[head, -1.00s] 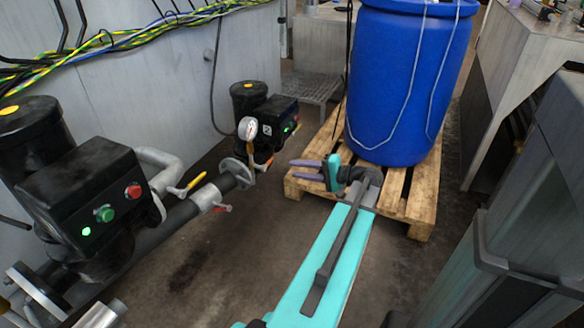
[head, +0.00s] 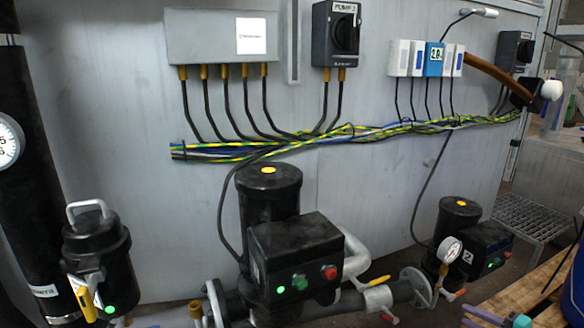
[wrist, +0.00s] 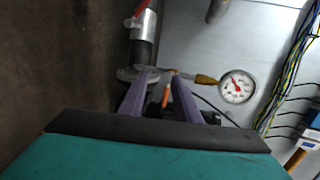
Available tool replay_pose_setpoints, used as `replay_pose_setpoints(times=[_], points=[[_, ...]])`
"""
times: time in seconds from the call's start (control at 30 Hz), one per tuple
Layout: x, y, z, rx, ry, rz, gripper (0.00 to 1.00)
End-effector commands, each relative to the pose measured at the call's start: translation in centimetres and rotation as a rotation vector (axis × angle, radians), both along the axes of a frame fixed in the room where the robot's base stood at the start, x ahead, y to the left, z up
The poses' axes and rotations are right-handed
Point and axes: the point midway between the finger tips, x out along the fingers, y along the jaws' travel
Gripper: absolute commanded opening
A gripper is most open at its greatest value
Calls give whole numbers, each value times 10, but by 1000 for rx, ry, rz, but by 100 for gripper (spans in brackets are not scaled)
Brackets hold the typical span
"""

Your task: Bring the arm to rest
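My gripper (wrist: 160,88) shows in the wrist view with its two purple fingers apart and nothing held between them. A pipe flange and an orange handle show beyond the fingers, apart from them as far as I can tell. In the head view only a little of my gripper (head: 482,314) shows at the bottom right edge, in front of the wooden pallet (head: 515,298). The rest of my arm is out of the head view.
Pump units (head: 295,255) with pipes and valve handles stand along the grey wall. A pressure gauge (head: 449,250) stands by the far pump and shows in the wrist view (wrist: 237,87). A blue barrel (head: 575,285) shows at the right edge.

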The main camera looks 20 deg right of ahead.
Motion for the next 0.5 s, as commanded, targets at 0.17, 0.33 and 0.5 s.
replay_pose_setpoints(times=[0.17,0.33,0.5], points=[[46,43,-19,34,85,96,30],[81,86,-41,54,169,185,30],[110,132,-61,68,254,276,30]])
